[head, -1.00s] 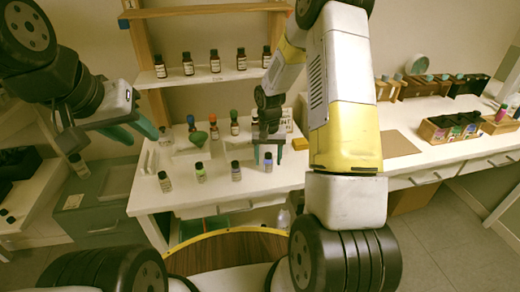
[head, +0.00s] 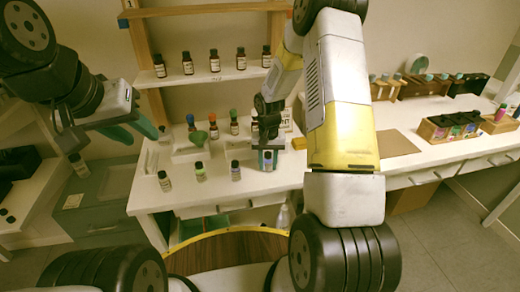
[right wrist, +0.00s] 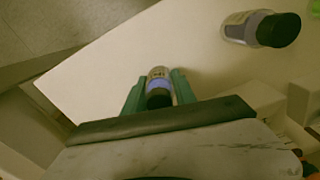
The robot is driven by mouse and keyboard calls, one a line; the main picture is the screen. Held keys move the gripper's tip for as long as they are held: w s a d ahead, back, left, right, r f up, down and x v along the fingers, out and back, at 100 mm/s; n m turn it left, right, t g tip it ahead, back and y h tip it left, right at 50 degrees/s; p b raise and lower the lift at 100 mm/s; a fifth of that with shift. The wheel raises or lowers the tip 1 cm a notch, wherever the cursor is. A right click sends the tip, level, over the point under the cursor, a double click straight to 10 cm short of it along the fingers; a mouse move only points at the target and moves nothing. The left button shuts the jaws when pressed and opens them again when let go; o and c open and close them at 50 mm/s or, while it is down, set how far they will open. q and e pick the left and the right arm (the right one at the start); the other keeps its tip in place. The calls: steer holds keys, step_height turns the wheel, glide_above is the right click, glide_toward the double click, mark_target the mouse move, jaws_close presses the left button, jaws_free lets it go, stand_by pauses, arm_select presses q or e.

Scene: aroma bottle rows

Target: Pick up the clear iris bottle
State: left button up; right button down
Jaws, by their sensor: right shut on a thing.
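A small clear bottle with a dark cap and a blue-violet label (head: 268,164) stands at the right end of the front row on the white table; its label text is too small to read. My right gripper (head: 268,156) comes down over it and is shut on it. In the right wrist view, the bottle (right wrist: 159,82) sits between the two green fingers (right wrist: 158,92), touching both. I cannot tell whether its base is off the table. My left gripper (head: 132,131) is open and empty, left of the table.
Other bottles (head: 200,172) stand to the left in the front row; the nearest (head: 235,171) also shows in the right wrist view (right wrist: 262,28). A shelf (head: 210,76) holds dark bottles.

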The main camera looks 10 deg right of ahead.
mark_target(268, 153)
steer(key=shift+r, duration=0.15)
steer(key=shift+r, duration=0.6)
step_height(268, 153, up, 2)
steer(key=shift+r, duration=0.1)
steer(key=s+a+r, duration=0.1)
steer(key=s+a, duration=0.1)
steer(key=s, duration=1.3)
step_height(268, 153, up, 6)
steer(key=shift+s+r, duration=0.2)
steer(key=shift+s, duration=0.25)
steer(key=shift+d, duration=0.1)
